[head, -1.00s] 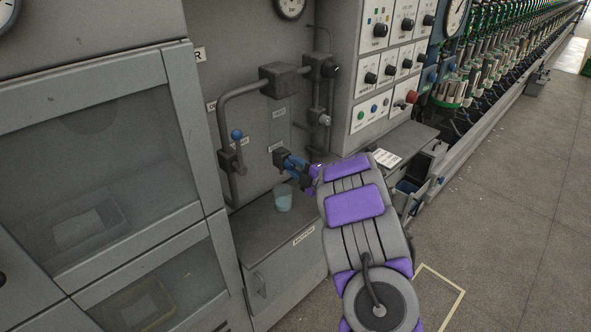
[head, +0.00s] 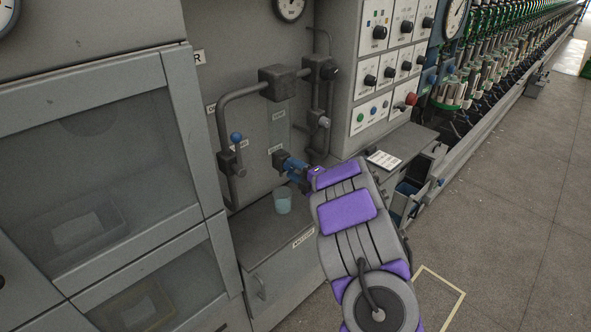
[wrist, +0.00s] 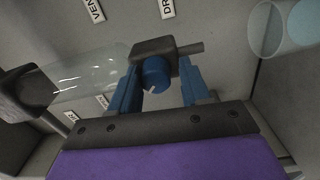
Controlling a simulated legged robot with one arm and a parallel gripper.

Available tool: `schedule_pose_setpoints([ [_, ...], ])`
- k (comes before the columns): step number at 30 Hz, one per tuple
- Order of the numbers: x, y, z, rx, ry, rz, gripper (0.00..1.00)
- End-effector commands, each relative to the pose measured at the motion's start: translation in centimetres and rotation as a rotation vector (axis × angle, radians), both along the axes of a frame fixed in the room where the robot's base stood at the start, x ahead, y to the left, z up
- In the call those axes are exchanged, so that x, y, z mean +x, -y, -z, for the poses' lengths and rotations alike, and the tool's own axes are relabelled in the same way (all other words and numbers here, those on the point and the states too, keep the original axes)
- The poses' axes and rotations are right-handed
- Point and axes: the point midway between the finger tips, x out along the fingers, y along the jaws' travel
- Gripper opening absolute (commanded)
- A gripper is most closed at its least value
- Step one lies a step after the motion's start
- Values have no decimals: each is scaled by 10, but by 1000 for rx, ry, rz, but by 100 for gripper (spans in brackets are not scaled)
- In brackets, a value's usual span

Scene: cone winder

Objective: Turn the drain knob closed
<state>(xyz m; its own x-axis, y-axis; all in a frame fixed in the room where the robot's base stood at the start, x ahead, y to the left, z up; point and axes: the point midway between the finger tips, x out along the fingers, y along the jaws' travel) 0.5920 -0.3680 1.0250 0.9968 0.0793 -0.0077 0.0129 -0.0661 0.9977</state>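The drain knob (wrist: 155,73) is a round blue knob with a white pointer mark, on a dark fitting with a short stub pipe. A label partly reading "DR" (wrist: 167,8) is near it in the wrist view. My gripper (wrist: 160,78) has its two blue fingers on either side of the knob. A gap shows on the knob's right side; whether the left finger touches it I cannot tell. In the head view, my gripper (head: 283,162) is at the panel, above the clear cup (head: 283,201), and hides the knob.
The cup also shows at the wrist view's upper right (wrist: 285,28). A clear sight tube (wrist: 92,76) lies left of the knob fitting. A glass-fronted cabinet (head: 185,130) stands at left.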

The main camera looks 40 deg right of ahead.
Motion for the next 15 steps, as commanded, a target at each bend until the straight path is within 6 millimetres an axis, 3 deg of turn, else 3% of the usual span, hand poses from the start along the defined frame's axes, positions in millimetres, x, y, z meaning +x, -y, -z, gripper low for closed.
schedule_pose_setpoints([
  [5, 0, -1, -1, 0, 1, -1, 60],
  [15, -5, 2, -3, 0, 6, 1, 60],
])
